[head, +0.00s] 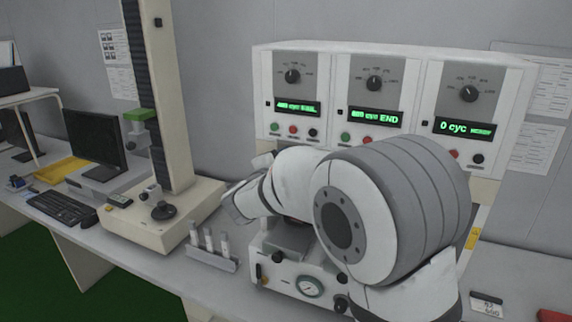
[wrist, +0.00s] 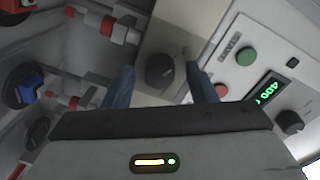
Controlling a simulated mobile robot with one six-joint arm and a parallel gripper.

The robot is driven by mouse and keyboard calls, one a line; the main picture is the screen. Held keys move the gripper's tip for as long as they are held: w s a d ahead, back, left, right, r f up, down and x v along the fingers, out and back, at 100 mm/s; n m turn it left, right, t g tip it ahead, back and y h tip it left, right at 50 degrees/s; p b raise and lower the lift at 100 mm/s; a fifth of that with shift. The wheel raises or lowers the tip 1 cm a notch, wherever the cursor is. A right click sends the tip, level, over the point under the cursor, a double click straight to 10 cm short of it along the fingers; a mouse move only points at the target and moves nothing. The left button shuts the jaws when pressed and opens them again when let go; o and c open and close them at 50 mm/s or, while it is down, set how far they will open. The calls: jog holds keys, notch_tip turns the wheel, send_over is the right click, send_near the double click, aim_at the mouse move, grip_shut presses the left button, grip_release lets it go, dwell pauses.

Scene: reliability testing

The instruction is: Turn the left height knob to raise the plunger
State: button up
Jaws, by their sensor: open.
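In the wrist view a dark round knob (wrist: 160,71) sits on a pale block, between the two blue-grey fingers of my gripper (wrist: 162,86). The fingers are open, one on each side of the knob, with visible gaps. I cannot tell how far above the knob the fingertips are. It appears to be a height knob, but the frames do not settle whether it is the left one. In the head view my arm covers this area, and the knob is hidden. I cannot make out the plunger in either view.
The white control cabinet (head: 400,52) has three dials and lit displays. Below are a pressure gauge (head: 310,286) and a small rack of vials (head: 211,259). A tall column stand (head: 165,100) stands left. In the wrist view, red-tipped fittings (wrist: 105,28) lie left of the fingers.

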jog(key=b+v, duration=0.1)
jog(key=v, duration=0.6)
jog(key=shift+s+b, duration=0.35)
jog(key=shift+s, duration=0.05)
jog(key=shift+a, duration=0.1)
jog(key=s+d+f+n+g+y, duration=0.2)
jog(key=s+d+f+n+g, duration=0.2)
jog(key=s+d, duration=0.3)
jog(key=s+d+f+n+g+y, duration=0.2)
jog(key=s+d+f+n+g, duration=0.2)
jog(key=s+d+n, duration=0.3)
jog(key=s+d+f+n+g+y, duration=0.2)
jog(key=s+d+f+n+g, duration=0.3)
jog(key=s, duration=0.9)
jog(key=d, duration=0.3)
jog(key=shift+f+n+y, duration=0.25)
jog(key=shift+n+y, duration=0.05)
jog(key=shift+n, duration=0.1)
jog(key=shift+a, duration=0.1)
